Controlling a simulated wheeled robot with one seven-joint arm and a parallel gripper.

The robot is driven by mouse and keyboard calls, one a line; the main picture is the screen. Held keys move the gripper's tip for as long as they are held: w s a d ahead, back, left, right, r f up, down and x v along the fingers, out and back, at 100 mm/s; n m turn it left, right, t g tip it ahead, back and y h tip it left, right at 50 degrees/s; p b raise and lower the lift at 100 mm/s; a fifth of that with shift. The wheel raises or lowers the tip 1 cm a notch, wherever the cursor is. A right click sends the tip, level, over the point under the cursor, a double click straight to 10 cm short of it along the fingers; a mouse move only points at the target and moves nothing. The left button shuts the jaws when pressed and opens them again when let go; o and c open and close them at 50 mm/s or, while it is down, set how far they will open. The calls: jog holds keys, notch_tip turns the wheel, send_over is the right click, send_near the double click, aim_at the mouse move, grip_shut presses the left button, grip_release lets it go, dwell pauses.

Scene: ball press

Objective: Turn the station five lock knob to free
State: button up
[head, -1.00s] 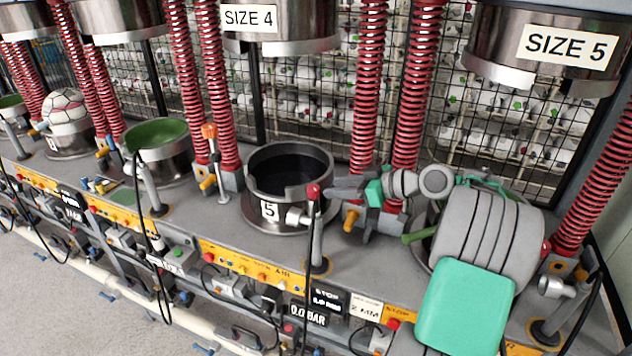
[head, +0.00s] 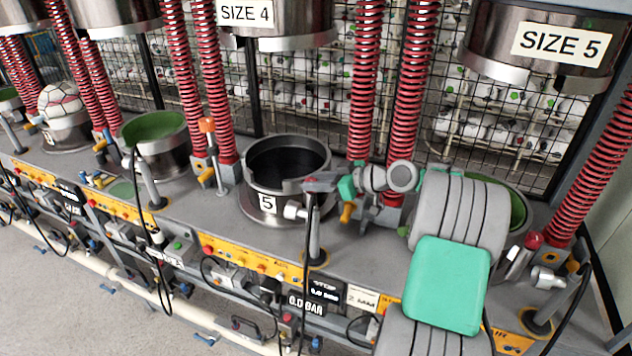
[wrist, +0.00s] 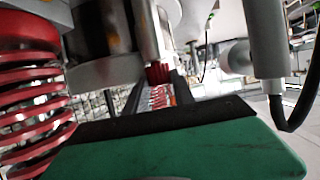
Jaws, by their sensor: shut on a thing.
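In the wrist view a red ribbed knob (wrist: 158,73) shows just beyond the black edge of the green gripper pad (wrist: 180,150). The fingertips' contact and the knob's turned position cannot be made out.
Red springs (head: 408,95) rise close behind my gripper. The SIZE 5 press head (head: 530,75) hangs at upper right. Another red knob (head: 533,240) stands right of my arm. A black hose (head: 304,270) hangs beside the post.

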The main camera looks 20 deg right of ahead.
grip_shut()
jog(key=shift+w+y, duration=0.1)
jog(key=shift+y, duration=0.2)
jog(key=shift+d+n+g, duration=0.15)
jog(key=shift+n+g, duration=0.15)
jog(key=shift+n, duration=0.2)
jog(key=r+n+g+y+p, duration=0.1)
jog(key=p, duration=0.2)
jog(key=shift+w+f+n+g+y+p, duration=0.1)
jog(key=shift+n+g+y+p, duration=0.25)
jog(key=shift+p, duration=0.85)
jog(key=shift+f, duration=0.3)
